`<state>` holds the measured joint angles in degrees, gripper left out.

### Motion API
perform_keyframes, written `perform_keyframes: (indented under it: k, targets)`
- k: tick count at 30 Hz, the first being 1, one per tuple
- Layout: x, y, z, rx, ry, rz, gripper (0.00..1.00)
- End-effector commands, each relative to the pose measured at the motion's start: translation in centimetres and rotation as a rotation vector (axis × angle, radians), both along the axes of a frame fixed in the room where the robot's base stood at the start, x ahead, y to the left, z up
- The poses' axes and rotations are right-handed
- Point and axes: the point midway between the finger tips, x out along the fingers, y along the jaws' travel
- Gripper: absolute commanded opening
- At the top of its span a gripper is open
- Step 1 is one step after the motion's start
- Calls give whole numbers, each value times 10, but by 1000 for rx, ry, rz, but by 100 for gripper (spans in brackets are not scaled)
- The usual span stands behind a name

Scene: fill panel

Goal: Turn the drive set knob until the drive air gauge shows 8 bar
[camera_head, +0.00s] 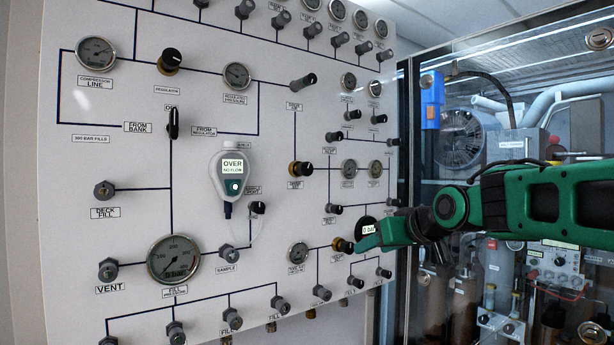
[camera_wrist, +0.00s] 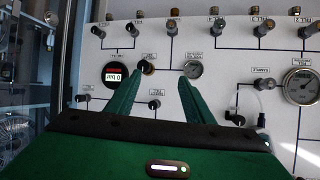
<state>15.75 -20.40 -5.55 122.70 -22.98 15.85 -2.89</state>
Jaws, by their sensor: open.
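A black knob with a brass collar (camera_head: 342,245) sits low on the right of the white panel; it also shows in the wrist view (camera_wrist: 147,66). Its label is too small to read, so I cannot be sure it is the drive set knob. Beside it is a round black digital gauge (camera_head: 367,228), which appears to read 0 bar; it shows upside down in the wrist view (camera_wrist: 115,73). My gripper (camera_head: 362,245) is close to this knob in the head view. In the wrist view the green fingers (camera_wrist: 161,80) are apart and empty, with the knob near the left fingertip.
A similar brass-collared knob (camera_head: 300,168) sits higher up. A dial gauge (camera_head: 298,252) is left of the lower knob and shows by the right fingertip in the wrist view (camera_wrist: 193,69). Several small valves surround them. A glass-fronted cabinet (camera_head: 405,140) adjoins the panel at right.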

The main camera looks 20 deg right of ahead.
Motion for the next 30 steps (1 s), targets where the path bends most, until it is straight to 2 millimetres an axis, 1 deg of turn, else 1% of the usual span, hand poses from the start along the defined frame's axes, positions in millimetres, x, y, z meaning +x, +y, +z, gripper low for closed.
perform_keyframes:
  k: [1,2,3,6,9,12,16,24,30]
  targets:
    - [19,15,36,-4,-102,49,48]
    - [27,25,57,-4,-160,77,48]
    - [35,37,81,-3,-229,113,48]
    - [46,61,130,4,-366,182,48]
    - [49,77,158,13,-445,225,48]
    - [52,85,170,17,-478,242,48]
    - [64,89,171,18,-482,245,48]
    - [108,104,170,20,-479,246,48]
    - [136,113,170,18,-479,244,48]
